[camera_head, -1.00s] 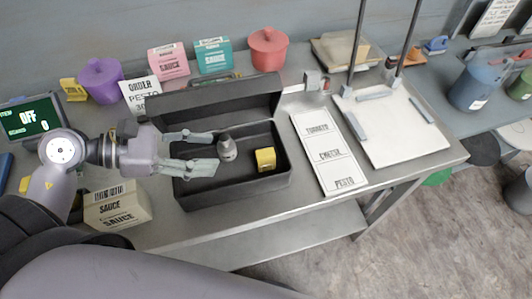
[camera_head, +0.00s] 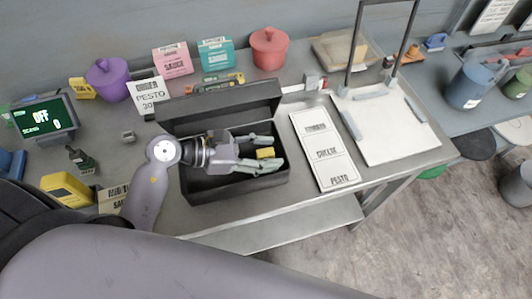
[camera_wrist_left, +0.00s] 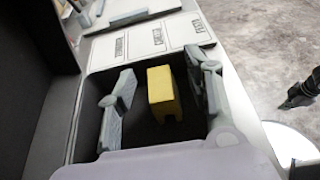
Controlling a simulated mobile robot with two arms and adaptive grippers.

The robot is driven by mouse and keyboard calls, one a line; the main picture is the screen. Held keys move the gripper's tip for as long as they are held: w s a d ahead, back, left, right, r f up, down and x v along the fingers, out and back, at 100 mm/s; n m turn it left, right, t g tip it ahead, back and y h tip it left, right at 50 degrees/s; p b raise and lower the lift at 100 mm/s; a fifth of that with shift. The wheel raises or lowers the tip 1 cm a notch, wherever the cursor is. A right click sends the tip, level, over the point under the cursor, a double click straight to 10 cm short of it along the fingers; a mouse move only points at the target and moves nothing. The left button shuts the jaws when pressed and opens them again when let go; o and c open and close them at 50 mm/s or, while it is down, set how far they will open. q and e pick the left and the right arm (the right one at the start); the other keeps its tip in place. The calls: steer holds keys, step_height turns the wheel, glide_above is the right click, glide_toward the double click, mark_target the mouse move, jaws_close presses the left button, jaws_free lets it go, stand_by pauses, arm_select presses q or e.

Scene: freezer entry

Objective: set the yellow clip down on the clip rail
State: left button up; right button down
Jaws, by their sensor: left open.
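The yellow clip (camera_head: 265,153) is a small block inside the open dark box (camera_head: 237,191), near its right end. My left gripper (camera_head: 272,151) reaches into the box from the left with its fingers spread around the clip. In the left wrist view the clip (camera_wrist_left: 161,91) stands between the two open fingers (camera_wrist_left: 163,85), with a visible gap on each side. I cannot tell for sure which part is the clip rail. A light strip with a small grey and red piece (camera_head: 312,83) lies right of the box lid.
A white card with printed labels (camera_head: 325,150) lies just right of the box. Beyond it is a white board (camera_head: 395,128) under a dark upright frame. Purple (camera_head: 107,79) and red (camera_head: 269,48) pots and sauce boxes stand at the back. The box walls and raised lid (camera_head: 220,105) enclose my gripper.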

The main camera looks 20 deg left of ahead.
arm_select(q)
steer(key=shift+d, duration=0.1)
jaws_close()
stand_by(0.6)
